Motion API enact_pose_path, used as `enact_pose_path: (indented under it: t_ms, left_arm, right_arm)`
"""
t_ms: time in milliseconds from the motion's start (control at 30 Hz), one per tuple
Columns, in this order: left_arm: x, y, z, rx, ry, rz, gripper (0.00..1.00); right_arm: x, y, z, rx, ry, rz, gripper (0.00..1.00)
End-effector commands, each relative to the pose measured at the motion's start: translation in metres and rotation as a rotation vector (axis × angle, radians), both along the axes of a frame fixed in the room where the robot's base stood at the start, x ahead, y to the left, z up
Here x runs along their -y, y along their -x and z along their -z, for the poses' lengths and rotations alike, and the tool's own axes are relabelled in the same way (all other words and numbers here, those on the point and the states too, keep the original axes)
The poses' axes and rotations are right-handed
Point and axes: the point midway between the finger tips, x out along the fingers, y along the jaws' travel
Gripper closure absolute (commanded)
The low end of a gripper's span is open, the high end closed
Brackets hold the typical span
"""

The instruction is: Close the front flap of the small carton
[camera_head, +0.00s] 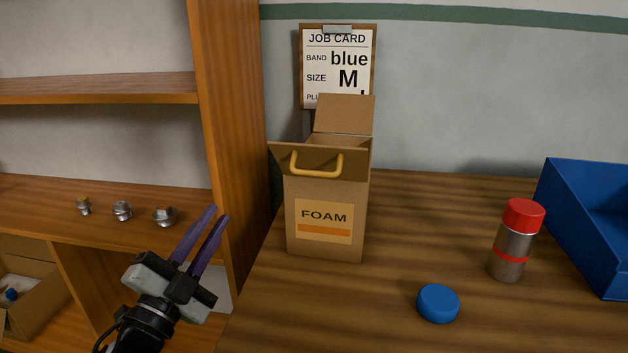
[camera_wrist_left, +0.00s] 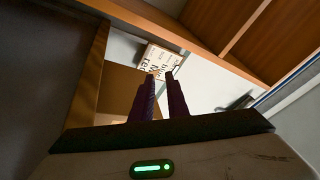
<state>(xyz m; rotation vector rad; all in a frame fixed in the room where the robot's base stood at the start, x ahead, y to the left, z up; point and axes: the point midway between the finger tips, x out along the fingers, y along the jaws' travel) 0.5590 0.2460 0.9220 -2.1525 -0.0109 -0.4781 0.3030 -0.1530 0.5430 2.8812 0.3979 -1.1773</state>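The small carton (camera_head: 345,215) stands upright on the wooden worktop and bears a FOAM label. Its front flap (camera_head: 357,166) sticks out toward me from the top edge and is open, with a yellow handle (camera_head: 318,172) on it. Its back flap (camera_head: 344,114) stands up. My left gripper (camera_head: 220,212) is left of the carton and apart from it, with a narrow empty gap between its purple fingers. The fingers also show in the left wrist view (camera_wrist_left: 161,78), pointing toward the job card, beside a brown cardboard-like surface. My right gripper is not in view.
A job card (camera_head: 338,70) stands behind the carton. A blue cap (camera_head: 438,303), a red-topped flask (camera_head: 514,240) and a blue bin (camera_head: 590,220) are to the right. A wooden shelf upright (camera_head: 228,120) rises at the left, beside shelves with small metal fittings (camera_head: 122,211).

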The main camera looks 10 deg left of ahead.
Motion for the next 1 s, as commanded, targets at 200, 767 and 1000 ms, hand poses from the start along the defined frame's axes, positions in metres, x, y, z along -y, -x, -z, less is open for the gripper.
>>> enact_pose_path:
  t_ms: [200,767,1000]
  left_arm:
    - [0.055,0.02,-0.102,0.553,-0.492,0.242,0.86]
    - [0.101,0.064,-0.107,0.945,-1.007,0.548,0.86]
    - [0.143,0.057,-0.121,0.946,-1.001,0.547,0.86]
  right_arm:
    - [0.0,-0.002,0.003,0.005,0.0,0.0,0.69]
    - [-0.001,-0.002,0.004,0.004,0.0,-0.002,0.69]
    - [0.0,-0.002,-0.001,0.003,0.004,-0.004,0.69]
